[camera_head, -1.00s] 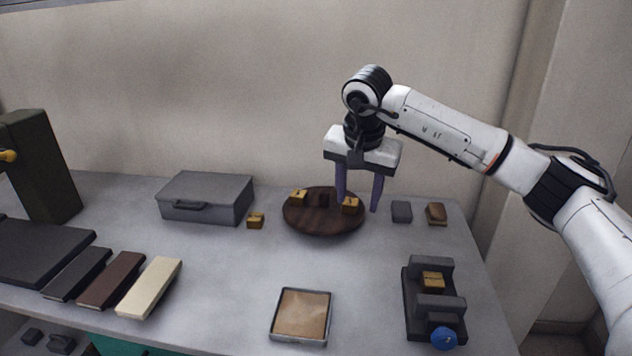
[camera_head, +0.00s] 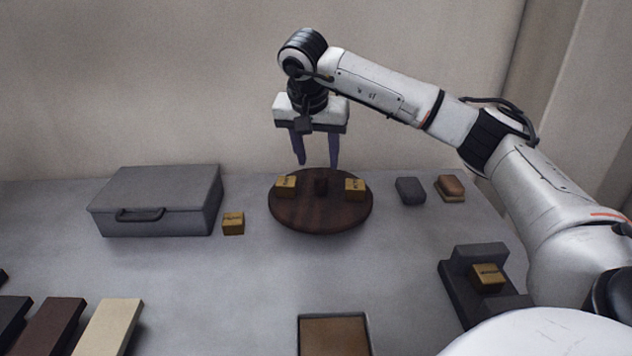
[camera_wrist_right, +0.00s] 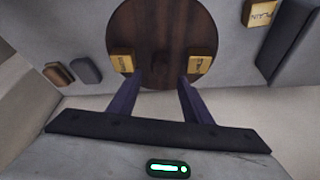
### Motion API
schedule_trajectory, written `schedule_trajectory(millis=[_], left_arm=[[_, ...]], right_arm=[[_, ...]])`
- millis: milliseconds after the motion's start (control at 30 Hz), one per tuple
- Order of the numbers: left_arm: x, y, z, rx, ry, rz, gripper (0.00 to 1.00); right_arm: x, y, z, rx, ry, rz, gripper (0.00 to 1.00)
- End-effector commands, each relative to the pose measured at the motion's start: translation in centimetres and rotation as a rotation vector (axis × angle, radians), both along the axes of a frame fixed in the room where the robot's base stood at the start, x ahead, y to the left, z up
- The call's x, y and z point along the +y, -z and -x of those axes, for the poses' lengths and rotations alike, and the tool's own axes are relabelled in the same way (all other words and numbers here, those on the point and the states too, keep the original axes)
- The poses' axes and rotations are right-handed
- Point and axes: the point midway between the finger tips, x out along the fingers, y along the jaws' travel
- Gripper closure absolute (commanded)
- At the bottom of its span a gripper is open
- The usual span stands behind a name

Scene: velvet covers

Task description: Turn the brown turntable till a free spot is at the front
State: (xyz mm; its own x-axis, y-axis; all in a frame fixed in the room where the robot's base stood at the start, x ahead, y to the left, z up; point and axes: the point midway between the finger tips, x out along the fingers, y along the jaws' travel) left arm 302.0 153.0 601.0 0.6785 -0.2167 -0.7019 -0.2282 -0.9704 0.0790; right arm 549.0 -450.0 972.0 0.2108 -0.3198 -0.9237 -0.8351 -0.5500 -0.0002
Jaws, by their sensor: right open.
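The round brown turntable (camera_head: 320,217) stands on the grey table. Two gold labelled blocks sit on it, one at its back left (camera_head: 286,187) and one at its back right (camera_head: 354,189). A small dark piece (camera_head: 320,186) stands between them. The turntable's front part is bare. My right gripper (camera_head: 318,164) is open and empty, fingers pointing down, over the turntable's back edge. In the right wrist view its fingertips (camera_wrist_right: 160,77) show beside the turntable (camera_wrist_right: 160,25), between the two blocks; whether they touch it I cannot tell. My left gripper is out of view.
A grey case (camera_head: 157,203) and a gold block (camera_head: 233,223) stand left of the turntable. A dark block (camera_head: 410,191) and a brown piece (camera_head: 450,188) lie right. A tray (camera_head: 335,338) lies in front, and a dark holder (camera_head: 476,262) with a gold block at front right.

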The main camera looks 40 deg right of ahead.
Motion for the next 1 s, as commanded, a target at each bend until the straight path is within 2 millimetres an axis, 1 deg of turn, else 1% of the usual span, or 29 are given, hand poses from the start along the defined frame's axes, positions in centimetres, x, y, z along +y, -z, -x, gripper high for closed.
schedule_trajectory(millis=[33,200,400,500,600,867,1000], left_arm=[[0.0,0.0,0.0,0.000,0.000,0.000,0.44],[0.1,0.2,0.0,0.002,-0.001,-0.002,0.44],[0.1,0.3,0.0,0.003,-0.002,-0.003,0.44],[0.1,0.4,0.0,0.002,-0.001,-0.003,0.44],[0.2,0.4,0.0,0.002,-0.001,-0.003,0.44],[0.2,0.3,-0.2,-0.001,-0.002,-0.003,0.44],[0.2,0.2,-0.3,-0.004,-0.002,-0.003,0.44]], right_arm=[[-0.3,0.9,0.0,0.005,0.002,0.001,0.55],[-1.4,4.0,-0.7,0.005,0.002,0.001,0.55],[-2.3,6.7,-1.4,0.003,0.002,0.000,0.55],[-2.6,7.5,-1.6,0.003,0.001,-0.001,0.55],[-2.7,7.9,-1.7,0.002,0.000,0.000,0.55],[-2.8,8.0,-1.8,0.002,-0.001,0.000,0.55],[-2.8,7.9,-1.8,0.002,-0.001,0.000,0.79]])
